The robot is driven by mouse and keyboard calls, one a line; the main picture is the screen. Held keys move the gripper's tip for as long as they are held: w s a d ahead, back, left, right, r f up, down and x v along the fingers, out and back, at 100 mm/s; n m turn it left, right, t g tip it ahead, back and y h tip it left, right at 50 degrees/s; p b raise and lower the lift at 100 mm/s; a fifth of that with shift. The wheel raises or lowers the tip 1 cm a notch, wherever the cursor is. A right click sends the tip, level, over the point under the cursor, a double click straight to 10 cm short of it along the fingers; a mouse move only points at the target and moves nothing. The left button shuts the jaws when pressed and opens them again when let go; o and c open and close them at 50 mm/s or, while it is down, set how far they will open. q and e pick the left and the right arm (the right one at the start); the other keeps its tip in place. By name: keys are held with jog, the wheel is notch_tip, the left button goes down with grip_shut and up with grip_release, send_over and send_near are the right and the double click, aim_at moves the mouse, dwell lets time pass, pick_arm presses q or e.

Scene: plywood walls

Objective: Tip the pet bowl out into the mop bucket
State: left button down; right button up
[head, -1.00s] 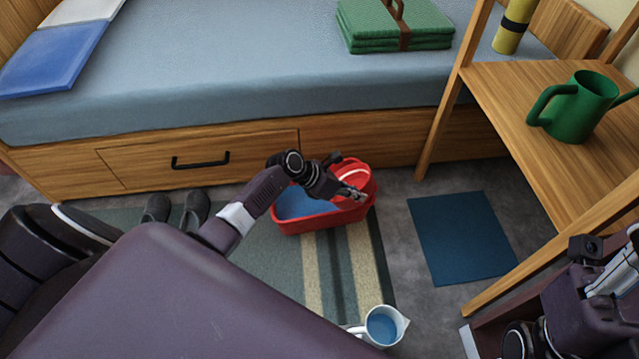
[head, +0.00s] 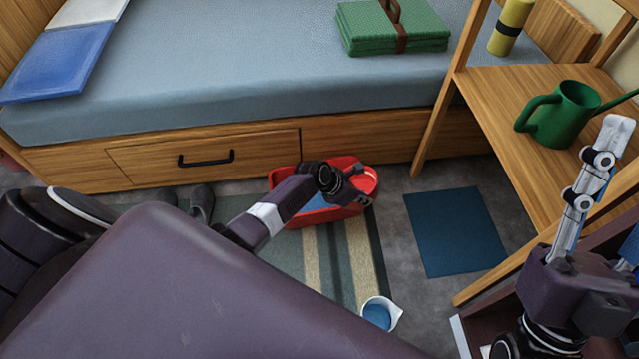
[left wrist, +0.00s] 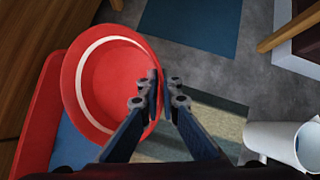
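The red pet bowl (head: 366,181) with a pale ring is over the right end of the red mop bucket (head: 318,217). Blue water shows in the bucket. In the left wrist view, the bowl (left wrist: 110,85) has its inside facing the camera, and I see no contents in it. The bucket (left wrist: 38,125) is at the left there, partly behind the bowl. My left gripper (left wrist: 160,80) is closed on the bowl's rim; its wrist hides part of the bowl in the head view. My right gripper (head: 615,135) points up at the right, away from both; its finger gap is unclear.
A white jug (head: 380,314) with blue liquid stands by the striped rug (head: 352,260). A blue mat (head: 455,232) lies to the right. A wooden shelf with a green watering can (head: 562,115) is at the right. The bed's drawer front (head: 240,158) is behind the bucket.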

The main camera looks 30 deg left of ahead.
jog(key=w+f+g+h+p, duration=0.2)
jog(key=w+f+g, duration=0.3)
jog(key=f, duration=0.4)
jog(key=w+f+g+h+p, duration=0.2)
jog(key=w+f+g, duration=0.3)
jog(key=f, duration=0.5)
pick_arm(q)
jog(key=d+f+m+y+b, duration=0.1)
jog(key=d+f+y+b, duration=0.1)
jog(key=d+f+y, duration=0.2)
jog(key=shift+w+d+f+y, duration=0.15)
jog(key=shift+w+d+y, duration=0.2)
jog(key=shift+d, duration=0.3)
pick_arm(e)
notch_tip(320, 180, up, 10)
jog(key=s+t+y, duration=0.1)
jog(key=s+t, duration=0.1)
jog(key=t, duration=0.2)
jog(key=shift+a+f+y, duration=0.15)
jog(key=shift+a+y, duration=0.25)
jog(key=shift+a, duration=0.05)
pick_arm(q)
jog(key=shift+a, duration=0.1)
